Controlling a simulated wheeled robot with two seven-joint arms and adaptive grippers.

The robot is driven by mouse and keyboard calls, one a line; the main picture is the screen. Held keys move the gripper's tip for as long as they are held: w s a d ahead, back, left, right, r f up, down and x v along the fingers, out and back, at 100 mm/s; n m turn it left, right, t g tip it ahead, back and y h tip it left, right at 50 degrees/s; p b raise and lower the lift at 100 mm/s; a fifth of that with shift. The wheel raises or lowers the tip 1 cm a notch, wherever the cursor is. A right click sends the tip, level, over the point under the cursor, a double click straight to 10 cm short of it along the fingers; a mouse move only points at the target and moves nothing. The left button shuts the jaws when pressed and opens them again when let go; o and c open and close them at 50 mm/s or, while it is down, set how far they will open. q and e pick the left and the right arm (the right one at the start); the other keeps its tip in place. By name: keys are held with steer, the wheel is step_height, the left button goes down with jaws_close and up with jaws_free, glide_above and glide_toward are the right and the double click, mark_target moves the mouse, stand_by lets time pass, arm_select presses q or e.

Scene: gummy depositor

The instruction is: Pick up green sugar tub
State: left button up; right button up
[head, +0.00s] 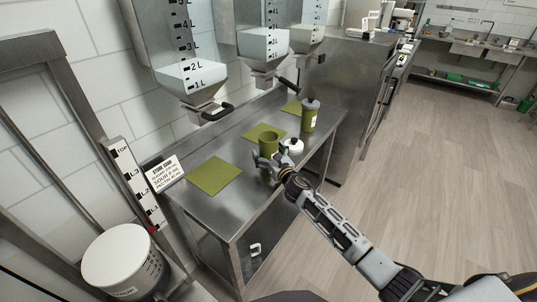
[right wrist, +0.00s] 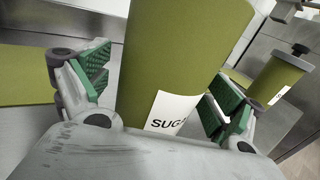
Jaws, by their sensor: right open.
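The green sugar tub (head: 268,143) stands upright on the steel table, on or beside the middle green mat. It is open at the top in the head view. In the right wrist view the tub (right wrist: 175,60) fills the middle, with a white label reading "SUG". My right gripper (head: 266,163) is at the tub's near side. Its green-padded fingers (right wrist: 160,90) are open, one on each side of the tub. I cannot tell whether the pads touch it. My left gripper is not in view.
A second green tub with a grey lid (head: 309,116) stands farther along the steel table (head: 225,215). A white round item (head: 294,146) is close to my right gripper. Green mats (head: 214,176) lie on the table. Measuring hoppers (head: 190,80) hang above. A white bucket (head: 122,262) stands at lower left.

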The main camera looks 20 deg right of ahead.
mark_target(269, 133)
stand_by(0.4)
steer(key=c, duration=1.4)
steer(key=shift+r, duration=0.15)
